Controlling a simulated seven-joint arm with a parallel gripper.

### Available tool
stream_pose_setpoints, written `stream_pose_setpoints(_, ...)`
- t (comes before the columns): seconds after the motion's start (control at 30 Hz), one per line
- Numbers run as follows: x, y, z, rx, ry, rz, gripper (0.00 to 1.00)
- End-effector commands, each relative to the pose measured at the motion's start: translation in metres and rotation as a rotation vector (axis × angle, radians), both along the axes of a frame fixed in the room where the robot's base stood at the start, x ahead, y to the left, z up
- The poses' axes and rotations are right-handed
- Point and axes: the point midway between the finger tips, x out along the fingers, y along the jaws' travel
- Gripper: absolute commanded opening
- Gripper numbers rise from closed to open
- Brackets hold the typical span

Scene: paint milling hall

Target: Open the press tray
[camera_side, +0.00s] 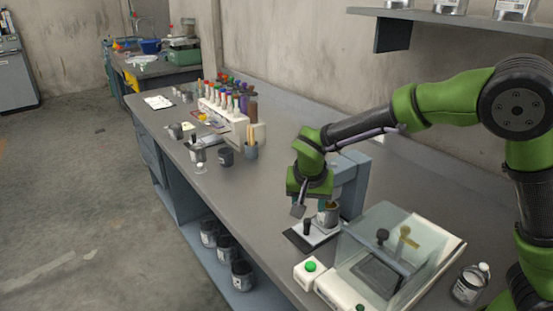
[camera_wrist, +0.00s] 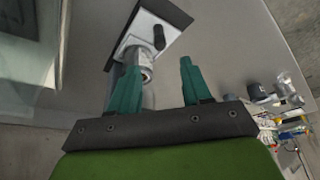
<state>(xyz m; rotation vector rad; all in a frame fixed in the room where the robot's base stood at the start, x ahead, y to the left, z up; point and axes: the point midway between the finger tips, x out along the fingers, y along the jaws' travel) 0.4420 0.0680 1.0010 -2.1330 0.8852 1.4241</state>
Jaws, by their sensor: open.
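The press (camera_side: 355,180) is a blue-grey frame on the bench, partly hidden behind my gripper. Its tray (camera_side: 316,239) is a pale plate at its foot, over a dark base, with an upright black knob (camera_side: 307,228). A small metal cup with orange-brown content (camera_side: 328,214) stands by the plate under the press. In the wrist view, the tray (camera_wrist: 149,27) and black knob (camera_wrist: 159,38) lie beyond the fingertips. My gripper (camera_side: 309,204) is above the tray, pointing down. Its teal fingers are apart and empty in the wrist view (camera_wrist: 158,66), not touching the knob.
A white box with a green button (camera_side: 310,268) and a clear-lidded machine (camera_side: 385,260) stand right of the tray. A dark cup (camera_side: 226,156) and bottle rack (camera_side: 232,122) stand left. The bench between is clear.

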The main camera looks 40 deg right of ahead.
Motion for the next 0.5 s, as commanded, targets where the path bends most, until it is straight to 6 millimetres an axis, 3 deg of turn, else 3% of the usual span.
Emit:
stream_pose_setpoints(0.2,0.012,-0.014,-0.047,-0.002,0.005,-0.003,0.48)
stream_pose_setpoints(0.5,0.026,-0.026,-0.089,-0.001,0.002,-0.001,0.48)
